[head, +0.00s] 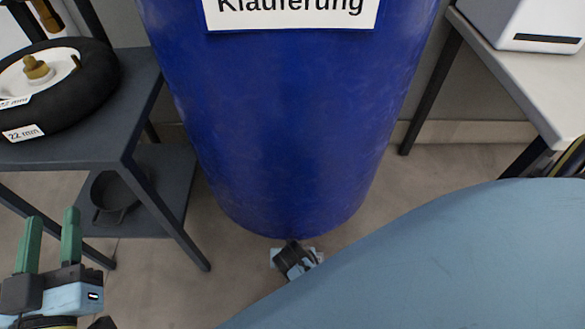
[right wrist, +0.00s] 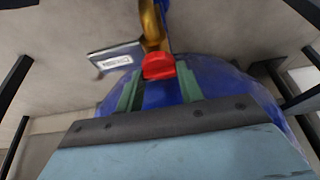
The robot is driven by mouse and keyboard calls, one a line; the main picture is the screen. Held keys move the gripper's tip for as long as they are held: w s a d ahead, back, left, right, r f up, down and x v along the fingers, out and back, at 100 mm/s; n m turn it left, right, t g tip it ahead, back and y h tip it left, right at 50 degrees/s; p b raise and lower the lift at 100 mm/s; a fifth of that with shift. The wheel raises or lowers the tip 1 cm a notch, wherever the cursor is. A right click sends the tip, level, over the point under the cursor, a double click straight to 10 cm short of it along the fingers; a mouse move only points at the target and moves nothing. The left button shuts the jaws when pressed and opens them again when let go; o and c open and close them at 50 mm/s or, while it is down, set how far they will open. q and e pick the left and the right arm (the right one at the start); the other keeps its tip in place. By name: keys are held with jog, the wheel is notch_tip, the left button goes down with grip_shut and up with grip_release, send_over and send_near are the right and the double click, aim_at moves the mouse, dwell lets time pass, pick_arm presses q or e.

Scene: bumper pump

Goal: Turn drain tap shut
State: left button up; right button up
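The drain tap has a red handle (right wrist: 159,66), seen in the right wrist view below a brass pipe (right wrist: 152,25). My right gripper (right wrist: 160,75) has its two green fingers on either side of the red handle, close to it. I cannot tell whether they press on it. In the head view only a small part of the right gripper (head: 296,260) shows under the blue barrel (head: 290,130); the tap itself is hidden there. My left gripper (head: 48,238) is open and empty at the lower left, its green fingers pointing up.
A dark shelf table (head: 95,140) with a black wheel (head: 85,85) on it stands left of the barrel, a black pan (head: 115,195) on its lower shelf. A pale table (head: 530,75) stands right. A tag (right wrist: 116,59) hangs beside the pipe.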

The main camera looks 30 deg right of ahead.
jog(key=c, duration=0.3)
jog(key=shift+c, duration=0.2)
